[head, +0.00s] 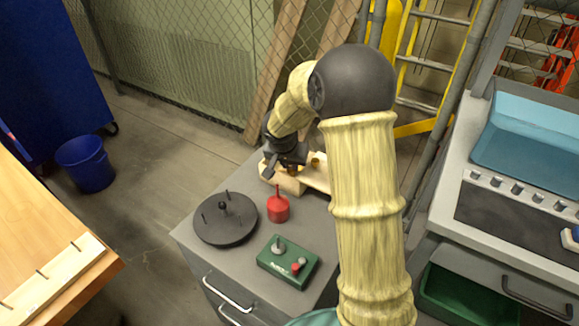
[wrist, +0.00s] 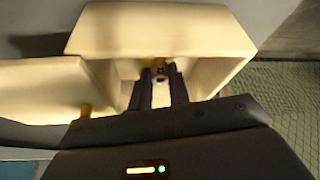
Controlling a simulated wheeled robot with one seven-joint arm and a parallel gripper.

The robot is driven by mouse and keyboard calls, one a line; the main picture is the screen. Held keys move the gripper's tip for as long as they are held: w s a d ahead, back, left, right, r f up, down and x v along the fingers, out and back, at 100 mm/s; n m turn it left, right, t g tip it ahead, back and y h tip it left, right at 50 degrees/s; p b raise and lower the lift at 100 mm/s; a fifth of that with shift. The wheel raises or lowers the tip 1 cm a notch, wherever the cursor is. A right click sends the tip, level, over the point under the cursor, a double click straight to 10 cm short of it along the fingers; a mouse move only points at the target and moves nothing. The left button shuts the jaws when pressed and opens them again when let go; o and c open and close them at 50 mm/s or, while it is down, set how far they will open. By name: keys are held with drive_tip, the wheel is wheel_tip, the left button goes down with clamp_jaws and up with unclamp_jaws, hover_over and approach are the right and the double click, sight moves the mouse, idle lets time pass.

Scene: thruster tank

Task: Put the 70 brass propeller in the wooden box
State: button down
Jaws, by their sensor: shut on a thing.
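My gripper (head: 287,158) is over the wooden box (head: 284,183) at the back of the grey cabinet. In the wrist view its two fingers (wrist: 160,80) reach down inside the light wooden box (wrist: 165,35). They are shut on a small brass thing (wrist: 155,62), which I take to be the brass propeller; the fingers hide most of it, and I cannot tell whether it touches the box floor. A second brass piece (wrist: 85,110) stands on the pale wooden board beside the box; it also shows in the head view (head: 318,160).
On the cabinet top (head: 240,262) are a black disc with pegs (head: 225,222), a red can (head: 278,208) and a green control box (head: 288,261). Planks lean on the fence behind. A blue-basin bench (head: 530,140) stands at right, a wooden table (head: 35,230) at left.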

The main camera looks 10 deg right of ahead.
drive_tip(key=shift+f, duration=0.25)
drive_tip(key=shift+f, duration=0.15)
drive_tip(key=c, duration=1.3)
unclamp_jaws()
drive_tip(key=shift+r, duration=0.4)
drive_tip(key=p+v, duration=0.2)
drive_tip(key=v, duration=0.9)
drive_tip(key=shift+s+a+r, duration=0.1)
drive_tip(key=shift+s+r, duration=0.15)
drive_tip(key=shift+r, duration=0.05)
